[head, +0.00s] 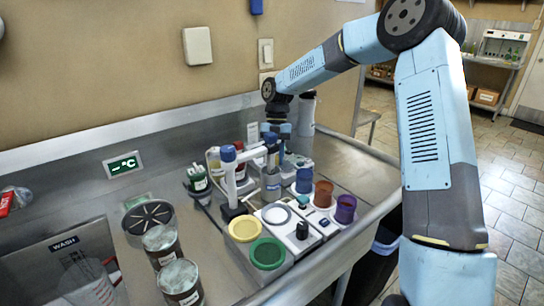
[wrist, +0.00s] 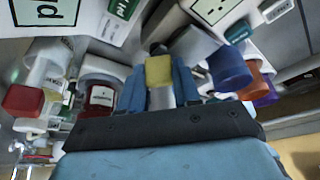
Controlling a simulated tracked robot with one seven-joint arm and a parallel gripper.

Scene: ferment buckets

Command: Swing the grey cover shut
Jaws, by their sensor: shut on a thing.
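My gripper (wrist: 160,82) points down among the containers on the steel counter. In the wrist view its blue fingers are closed on a small yellow and grey piece (wrist: 159,72). In the head view my gripper (head: 276,132) is partly hidden by the things around it, and its grip is too small to make out. A round grey piece (head: 276,214) lies flat on a white unit, in front of the gripper. I cannot tell whether it or the held piece belongs to the grey cover, and no hinge shows clearly.
A yellow cup (head: 244,229) and a green cup (head: 268,253) stand at the front. Blue, orange and purple cups (head: 346,208) stand to the right. A white stand with a blue top (head: 229,154) rises close left of the gripper. Jars (head: 161,245) stand farther left.

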